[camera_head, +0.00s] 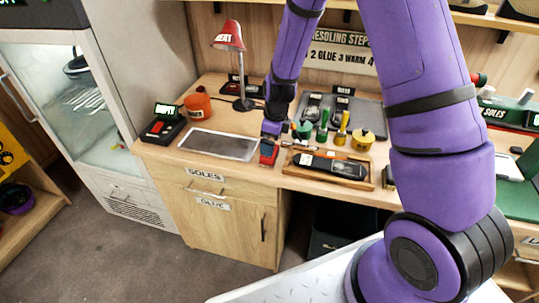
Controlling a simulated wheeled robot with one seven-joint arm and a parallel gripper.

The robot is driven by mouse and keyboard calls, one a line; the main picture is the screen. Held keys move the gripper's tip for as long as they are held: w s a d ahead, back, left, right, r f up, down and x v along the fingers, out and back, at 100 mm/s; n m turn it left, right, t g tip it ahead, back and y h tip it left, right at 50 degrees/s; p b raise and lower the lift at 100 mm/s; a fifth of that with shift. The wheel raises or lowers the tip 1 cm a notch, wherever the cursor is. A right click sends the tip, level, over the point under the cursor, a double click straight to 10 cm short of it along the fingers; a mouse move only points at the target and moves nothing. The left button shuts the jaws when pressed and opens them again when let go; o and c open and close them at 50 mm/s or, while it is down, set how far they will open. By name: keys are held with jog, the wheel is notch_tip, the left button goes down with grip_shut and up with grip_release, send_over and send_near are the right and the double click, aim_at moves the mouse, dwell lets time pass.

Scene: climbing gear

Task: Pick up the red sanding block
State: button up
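A small red block (268,154), which looks like the red sanding block, is at the front edge of the wooden workbench (222,171), just right of a flat grey plate. My gripper (270,142) is directly above it, pointing down, with its fingertips at or very near the block's top. The fingers are too small and dark to show whether they are open or shut on the block. I cannot tell whether the block rests on the bench.
The grey plate (220,145) lies left of the block. A wooden tray (300,177) with a dark shoe sole is close on the right. Green and yellow handled tools and a yellow pot (363,139) stand behind. A red lamp (229,37) rises at the back.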

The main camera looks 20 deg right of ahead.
jog(key=shift+w+a+f, duration=0.1)
jog(key=shift+f, duration=1.25)
jog(key=shift+w+a+f, duration=0.1)
jog(key=shift+f, duration=1.25)
jog(key=c, duration=0.7)
jog(key=shift+c, duration=0.2)
jog(key=shift+r, duration=0.1)
notch_tip(320, 180, up, 10)
jog(key=shift+f, duration=0.1)
